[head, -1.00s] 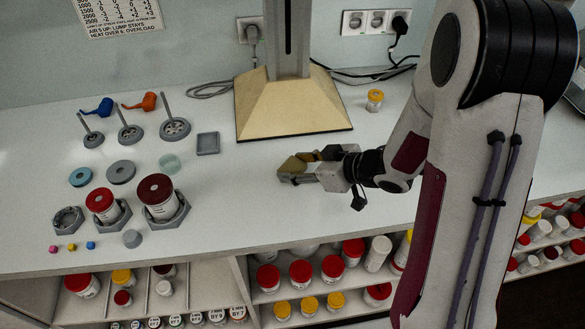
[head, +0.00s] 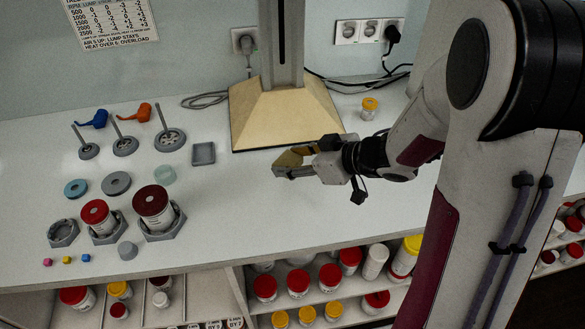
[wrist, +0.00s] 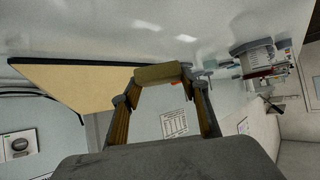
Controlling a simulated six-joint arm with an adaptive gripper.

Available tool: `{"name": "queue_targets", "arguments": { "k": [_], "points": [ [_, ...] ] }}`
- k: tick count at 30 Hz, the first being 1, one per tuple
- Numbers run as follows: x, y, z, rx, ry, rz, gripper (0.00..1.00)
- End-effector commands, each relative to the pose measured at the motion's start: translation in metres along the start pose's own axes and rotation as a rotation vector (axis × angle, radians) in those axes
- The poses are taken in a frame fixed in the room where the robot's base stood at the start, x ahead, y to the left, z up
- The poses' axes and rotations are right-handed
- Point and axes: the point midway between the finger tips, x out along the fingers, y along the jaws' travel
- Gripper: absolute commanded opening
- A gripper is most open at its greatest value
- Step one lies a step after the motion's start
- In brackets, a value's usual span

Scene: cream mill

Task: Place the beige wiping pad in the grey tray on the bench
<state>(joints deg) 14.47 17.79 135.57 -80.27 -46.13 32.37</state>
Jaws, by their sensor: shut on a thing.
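The beige wiping pad (head: 288,160) is held in my gripper (head: 292,166) in the head view, partly hidden by the fingers. In the wrist view the pad (wrist: 158,73) spans between the two fingertips of my gripper (wrist: 160,80). My gripper is shut on it, over the middle of the white bench (head: 235,215). Its exact height above the bench is hard to tell. The small square grey tray (head: 203,154) lies on the bench to the left of my gripper, in front of the tan pedestal's left corner. The tray looks empty.
The tan pedestal (head: 285,112) stands behind my gripper. A yellow-lidded jar (head: 369,108) stands back right. Bench between tray and gripper is clear.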

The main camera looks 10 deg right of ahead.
Motion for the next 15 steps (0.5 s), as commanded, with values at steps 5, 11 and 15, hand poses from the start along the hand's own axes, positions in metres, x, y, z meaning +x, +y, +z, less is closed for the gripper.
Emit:
{"name": "queue_targets", "arguments": {
  "k": [5,11,15],
  "points": [
    [-0.012,0.0,-0.018,-0.004,0.002,0.002,0.32],
    [-0.021,0.0,-0.031,-0.002,0.002,0.0,0.32],
    [-0.024,0.0,-0.036,-0.001,0.001,0.0,0.32]
  ]
}}
